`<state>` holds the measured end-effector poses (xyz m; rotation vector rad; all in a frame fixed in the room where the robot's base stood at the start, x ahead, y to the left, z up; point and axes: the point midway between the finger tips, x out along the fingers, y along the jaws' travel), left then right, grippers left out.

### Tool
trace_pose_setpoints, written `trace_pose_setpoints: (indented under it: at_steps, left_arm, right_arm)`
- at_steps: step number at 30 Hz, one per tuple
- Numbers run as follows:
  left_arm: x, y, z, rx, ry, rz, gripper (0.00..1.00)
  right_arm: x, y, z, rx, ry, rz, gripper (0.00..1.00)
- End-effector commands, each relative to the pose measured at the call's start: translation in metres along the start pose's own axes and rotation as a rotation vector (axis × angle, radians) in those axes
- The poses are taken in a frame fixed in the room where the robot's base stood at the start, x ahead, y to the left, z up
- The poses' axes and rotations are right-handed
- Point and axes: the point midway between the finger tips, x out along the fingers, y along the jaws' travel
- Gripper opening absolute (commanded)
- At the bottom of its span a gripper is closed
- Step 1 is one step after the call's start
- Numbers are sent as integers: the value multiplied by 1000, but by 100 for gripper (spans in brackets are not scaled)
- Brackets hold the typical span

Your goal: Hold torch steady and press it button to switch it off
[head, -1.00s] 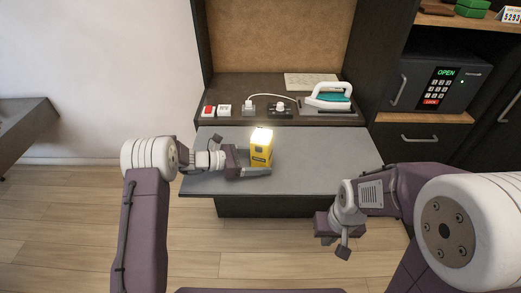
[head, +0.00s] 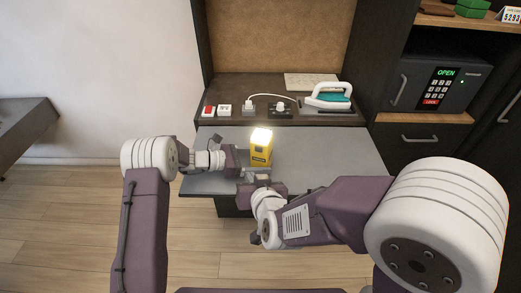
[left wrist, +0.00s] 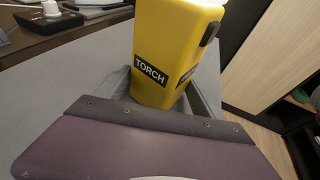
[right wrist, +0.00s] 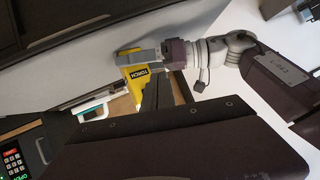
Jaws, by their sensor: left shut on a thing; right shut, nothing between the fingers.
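The yellow torch (head: 261,154) stands on the grey counter top (head: 335,165) with its top glowing white. In the left wrist view the torch (left wrist: 172,50) shows a black TORCH label, and a dark button (left wrist: 210,33) sits high on its right side. My left gripper (head: 259,165) is shut around the torch's lower part from the left. My right gripper (head: 257,177) is shut and empty, just in front of the torch in the head view. In the right wrist view its dark fingers (right wrist: 156,93) point toward the torch (right wrist: 136,75); I cannot tell whether they touch it.
A raised ledge behind holds a red switch (head: 208,111), a socket with a white plug (head: 280,107) and cord, and a teal and white iron (head: 328,96). A safe (head: 436,82) stands at the right. The counter's right side is clear.

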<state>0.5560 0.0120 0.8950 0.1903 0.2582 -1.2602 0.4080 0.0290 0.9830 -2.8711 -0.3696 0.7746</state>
Motion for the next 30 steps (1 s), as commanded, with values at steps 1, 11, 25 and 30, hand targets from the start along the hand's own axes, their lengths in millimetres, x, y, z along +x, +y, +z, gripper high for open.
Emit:
trace_pose_setpoints:
  at_steps: [1,11,25,30]
  left_arm:
    - [0,0,0,0,0,-1,55]
    - [0,0,0,0,0,-1,55]
    - [0,0,0,0,-1,0,55]
    - [0,0,0,0,-1,0,55]
  right_arm:
    - [-2,-8,3,-10,-5,-18,0]
    - [4,-10,1,-18,-8,-32,0]
    - [54,24,-35,-18,-9,-33,0]
    - [60,27,-39,-19,-9,-35,0]
